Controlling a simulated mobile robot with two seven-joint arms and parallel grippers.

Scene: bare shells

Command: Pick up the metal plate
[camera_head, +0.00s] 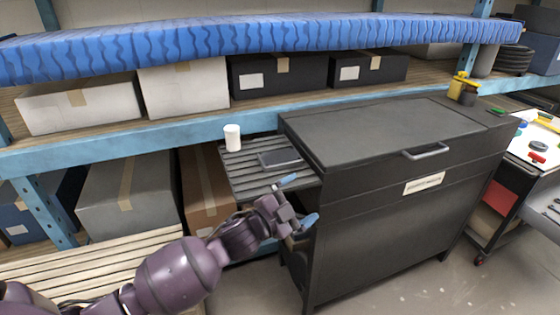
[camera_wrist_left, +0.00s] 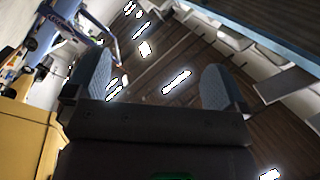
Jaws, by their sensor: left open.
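A flat dark grey rectangular piece, which looks like the metal plate (camera_head: 280,158), lies on the slatted side shelf (camera_head: 245,180) of the black cabinet in the head view. My left gripper (camera_head: 297,201) is in front of and below the plate, near the shelf's front right corner. Its blue-tipped fingers are apart, with nothing seen between them. In the left wrist view the open fingers (camera_wrist_left: 158,82) point toward the ceiling and its lights, and the plate does not show there. My right gripper is not in view.
A white cup (camera_head: 232,137) stands on the side shelf, left of the plate. The black cabinet (camera_head: 390,135) with a handle rises right of my gripper. Cardboard boxes (camera_head: 125,195) sit on the blue rack behind. A cart with coloured items (camera_head: 537,146) stands at the right.

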